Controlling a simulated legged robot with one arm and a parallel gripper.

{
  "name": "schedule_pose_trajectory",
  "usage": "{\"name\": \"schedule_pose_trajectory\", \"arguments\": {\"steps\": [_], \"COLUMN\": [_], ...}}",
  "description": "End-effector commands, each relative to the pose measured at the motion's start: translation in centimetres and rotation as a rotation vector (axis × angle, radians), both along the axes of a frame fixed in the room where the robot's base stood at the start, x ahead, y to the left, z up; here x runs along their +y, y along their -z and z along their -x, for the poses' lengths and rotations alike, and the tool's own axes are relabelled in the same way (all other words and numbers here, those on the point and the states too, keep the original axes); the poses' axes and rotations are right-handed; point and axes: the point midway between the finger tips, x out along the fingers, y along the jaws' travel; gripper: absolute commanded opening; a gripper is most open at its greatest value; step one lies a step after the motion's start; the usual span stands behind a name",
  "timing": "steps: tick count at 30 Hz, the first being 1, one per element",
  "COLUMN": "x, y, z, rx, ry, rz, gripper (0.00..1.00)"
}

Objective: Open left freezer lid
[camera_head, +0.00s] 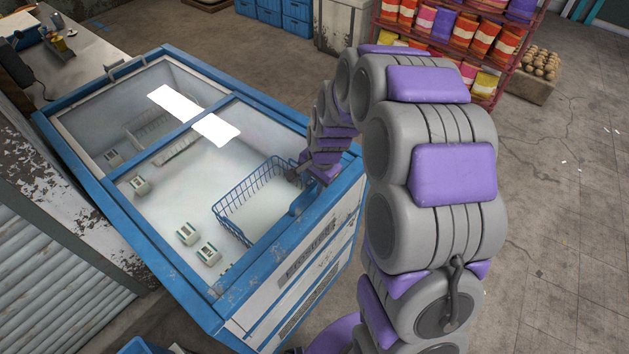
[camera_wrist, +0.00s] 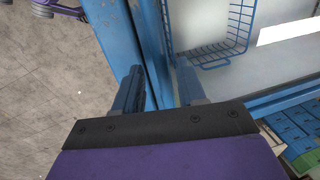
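The chest freezer (camera_head: 180,262) has a worn blue frame and two glass lid panes, one at the far left (camera_head: 95,125) and one nearer (camera_head: 165,200). Both look shut. A blue handle (camera_head: 308,197) stands on the near pane's right edge. My gripper (camera_head: 303,172) is at that edge, partly hidden by my arm. In the wrist view my gripper (camera_wrist: 158,82) has its two fingers apart, with the blue freezer rim (camera_wrist: 150,35) under and between them. I cannot tell whether the fingers touch the rim or handle.
Under the glass are a blue wire basket (camera_head: 255,195) and several small cartons (camera_head: 188,232). A shelf of colourful packets (camera_head: 455,35) and blue crates (camera_head: 285,14) stand behind. A counter (camera_head: 75,65) is at the left. The floor on the right (camera_head: 560,230) is clear.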

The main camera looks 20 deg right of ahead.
Motion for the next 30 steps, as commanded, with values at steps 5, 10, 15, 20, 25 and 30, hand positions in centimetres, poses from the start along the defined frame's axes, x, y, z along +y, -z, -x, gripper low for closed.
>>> {"name": "schedule_pose_trajectory", "arguments": {"steps": [5, 10, 15, 20, 25, 30], "x": [0.07, -0.02, -0.15, -0.23, -0.32, -0.18], "y": [0.0, -0.01, -0.03, -0.03, -0.05, -0.1], "z": [0.0, 0.0, -0.01, -0.07, -0.13, -0.48], "rx": [0.001, 0.001, 0.0, -0.002, -0.003, -0.002], "ry": [-0.001, 0.0, 0.0, 0.0, 0.0, 0.0], "rz": [0.001, -0.001, -0.001, -0.001, -0.001, 0.0], "gripper": [0.23, 0.06, 0.0, 0.0, 0.0, 0.0]}}
